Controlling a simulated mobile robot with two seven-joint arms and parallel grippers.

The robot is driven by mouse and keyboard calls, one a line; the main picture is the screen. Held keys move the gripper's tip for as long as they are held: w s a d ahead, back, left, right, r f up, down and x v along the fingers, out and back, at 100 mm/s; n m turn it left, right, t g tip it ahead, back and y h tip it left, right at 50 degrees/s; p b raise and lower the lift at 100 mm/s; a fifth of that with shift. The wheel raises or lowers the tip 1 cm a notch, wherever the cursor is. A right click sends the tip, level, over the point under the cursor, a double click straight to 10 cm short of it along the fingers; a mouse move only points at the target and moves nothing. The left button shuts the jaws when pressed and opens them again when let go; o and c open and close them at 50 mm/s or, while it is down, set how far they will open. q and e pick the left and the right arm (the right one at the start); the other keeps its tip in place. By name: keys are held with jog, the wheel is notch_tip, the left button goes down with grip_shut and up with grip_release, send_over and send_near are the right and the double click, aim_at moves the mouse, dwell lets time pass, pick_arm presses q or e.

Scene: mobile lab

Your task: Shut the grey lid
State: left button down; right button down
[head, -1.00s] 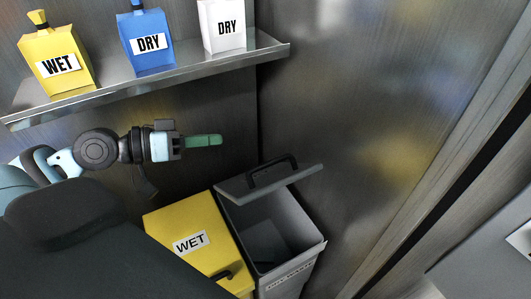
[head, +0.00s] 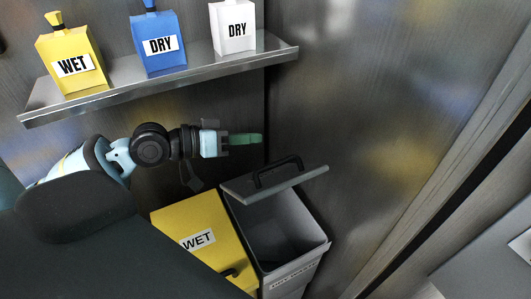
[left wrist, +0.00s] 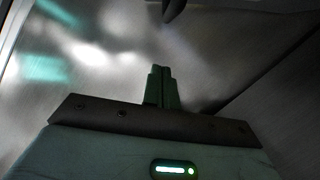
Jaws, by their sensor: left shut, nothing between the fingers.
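The grey lid (head: 297,184) stands open, tilted up at the back of the grey bin (head: 290,236), with a dark handle (head: 278,171) on it. The bin's dark inside shows, and a dry-waste label is on its front. My left gripper (head: 258,139) is shut and empty, its green fingers pointing right, above and a little left of the lid's handle in the head view. In the left wrist view its closed fingers (left wrist: 162,88) show against a metal wall. My right gripper is not in view.
A yellow bin (head: 187,222) marked WET, its lid closed, stands directly left of the grey bin. A metal shelf (head: 160,85) above holds yellow, blue and white packages. Metal walls meet in the corner behind the bins.

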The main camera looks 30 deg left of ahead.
aim_at(263, 170)
pick_arm(q)
jog(key=shift+w+d+f+p, duration=0.15)
jog(key=shift+w+d+f, duration=0.05)
jog(key=shift+d+f, duration=0.5)
jog(key=shift+w+d+f+p, duration=0.1)
jog(key=shift+w+d+f, duration=0.15)
jog(key=shift+d+f, duration=0.35)
jog(key=shift+w+d+f+p, duration=0.15)
jog(key=shift+w+d+f, duration=0.05)
jog(key=shift+d+f, duration=0.5)
jog(key=shift+a, duration=0.1)
jog(key=shift+f, duration=0.1)
